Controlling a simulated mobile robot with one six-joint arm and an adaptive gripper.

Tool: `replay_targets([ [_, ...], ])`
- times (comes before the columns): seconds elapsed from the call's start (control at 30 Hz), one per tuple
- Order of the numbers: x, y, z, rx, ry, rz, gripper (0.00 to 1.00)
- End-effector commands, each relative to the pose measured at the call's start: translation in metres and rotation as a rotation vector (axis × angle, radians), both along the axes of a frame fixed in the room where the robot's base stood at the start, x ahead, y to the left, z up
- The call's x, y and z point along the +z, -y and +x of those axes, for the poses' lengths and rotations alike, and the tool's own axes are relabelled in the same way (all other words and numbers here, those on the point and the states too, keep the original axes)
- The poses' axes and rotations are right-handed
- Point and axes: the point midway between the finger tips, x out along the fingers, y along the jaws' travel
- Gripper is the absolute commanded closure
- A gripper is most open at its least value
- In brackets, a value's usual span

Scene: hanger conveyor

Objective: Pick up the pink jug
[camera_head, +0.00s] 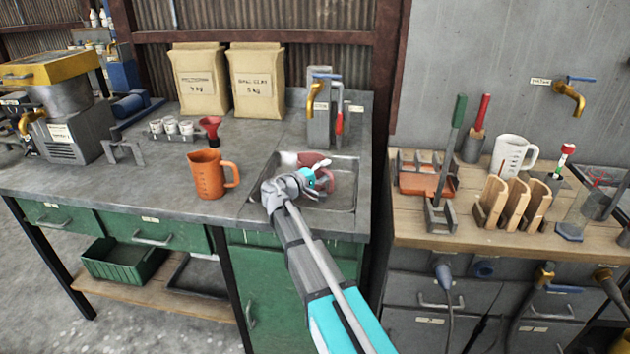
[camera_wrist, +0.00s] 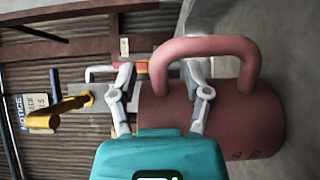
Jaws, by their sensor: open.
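The pink jug (camera_head: 313,160) lies in the metal sink (camera_head: 342,202), partly hidden behind my gripper (camera_head: 318,181) in the head view. In the wrist view the jug (camera_wrist: 248,120) fills the right middle, with its handle arching across the top. My gripper (camera_wrist: 158,72) is open there. One finger overlaps the jug's body and handle, and the other is just left of the jug. One end of the handle shows between the two fingers. I cannot tell whether the fingers touch the jug.
An orange jug (camera_head: 208,176) stands on the bench left of the sink. A tap unit (camera_head: 319,112) rises behind the sink. Two paper sacks (camera_head: 200,85) stand at the back. A wooden rack (camera_head: 516,203) and a white jug (camera_head: 511,154) are on the right bench.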

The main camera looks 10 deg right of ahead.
Motion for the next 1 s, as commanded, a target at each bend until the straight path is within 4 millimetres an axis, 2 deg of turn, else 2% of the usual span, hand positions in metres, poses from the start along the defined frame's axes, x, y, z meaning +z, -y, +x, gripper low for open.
replay_targets([
  [0.6,0.0,0.0013,0.0011,0.001,0.0,0.0,0.4],
  [0.9,0.0,0.0014,0.0011,0.001,0.0,0.0,0.95],
  [0.93,0.0,0.0014,0.0011,0.001,0.0,0.0,1.0],
  [1.0,0.0,0.0014,0.0011,0.001,0.0,0.0,1.0],
])
